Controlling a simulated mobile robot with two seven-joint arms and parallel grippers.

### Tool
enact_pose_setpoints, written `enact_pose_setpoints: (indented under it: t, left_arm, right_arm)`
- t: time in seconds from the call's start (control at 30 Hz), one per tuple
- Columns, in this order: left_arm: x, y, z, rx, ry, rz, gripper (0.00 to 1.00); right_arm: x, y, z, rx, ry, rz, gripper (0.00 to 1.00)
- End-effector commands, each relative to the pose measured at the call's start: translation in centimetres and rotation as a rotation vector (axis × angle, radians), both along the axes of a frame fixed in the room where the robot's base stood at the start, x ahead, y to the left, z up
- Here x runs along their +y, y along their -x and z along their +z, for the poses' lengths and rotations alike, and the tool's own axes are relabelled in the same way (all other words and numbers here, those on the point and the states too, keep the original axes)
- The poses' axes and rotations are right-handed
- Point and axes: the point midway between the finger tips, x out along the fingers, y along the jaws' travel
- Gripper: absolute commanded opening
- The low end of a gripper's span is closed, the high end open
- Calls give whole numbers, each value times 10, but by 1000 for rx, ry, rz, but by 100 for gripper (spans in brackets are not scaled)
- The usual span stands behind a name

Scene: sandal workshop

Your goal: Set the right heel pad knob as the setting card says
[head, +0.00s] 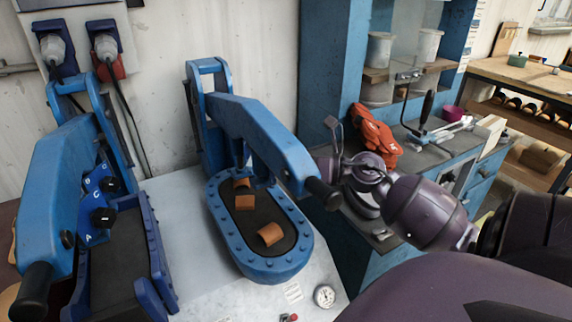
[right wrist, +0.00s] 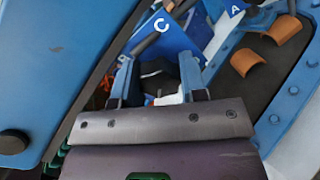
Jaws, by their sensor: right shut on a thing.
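In the head view the right press (head: 275,140) has a blue lever arm with a black handle, above an oval pad bed (head: 262,262). Its knob plate is hidden there behind the lever arm and my arm. My right gripper (head: 322,163) reaches in behind the lever handle, its fingers mostly hidden. In the right wrist view its two fingers (right wrist: 158,72) straddle a dark part, apparently a knob, at a blue plate (right wrist: 168,52) lettered C and A. Where the knob points cannot be told. My left gripper is out of view. No setting card can be read.
A second blue press (head: 55,185) stands at left, with black knobs (head: 103,217) on a lettered plate. Brown leather pieces (head: 271,234) lie on the oval bed. A round gauge (head: 324,296) and small label (head: 292,291) are in front. Orange gloves (head: 374,130) lie behind my right arm.

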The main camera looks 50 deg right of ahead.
Motion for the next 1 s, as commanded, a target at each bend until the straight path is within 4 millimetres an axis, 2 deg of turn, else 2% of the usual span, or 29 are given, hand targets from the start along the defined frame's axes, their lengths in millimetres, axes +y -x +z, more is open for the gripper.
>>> enact_pose_setpoints:
  t: [0.3,0.67,0.7,0.8,0.83,1.0]
  left_arm:
    - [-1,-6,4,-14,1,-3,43]
    - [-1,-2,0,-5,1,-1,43]
    - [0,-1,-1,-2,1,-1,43]
    - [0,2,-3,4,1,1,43]
    - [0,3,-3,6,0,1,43]
    - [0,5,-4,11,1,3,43]
  right_arm:
    - [0,0,-1,-29,47,1,15]
    - [0,0,0,-31,49,1,15]
    - [0,0,0,-30,48,1,45]
    - [0,0,0,-31,48,1,60]
    - [0,0,0,-31,48,1,65]
    - [0,0,0,-31,47,1,65]
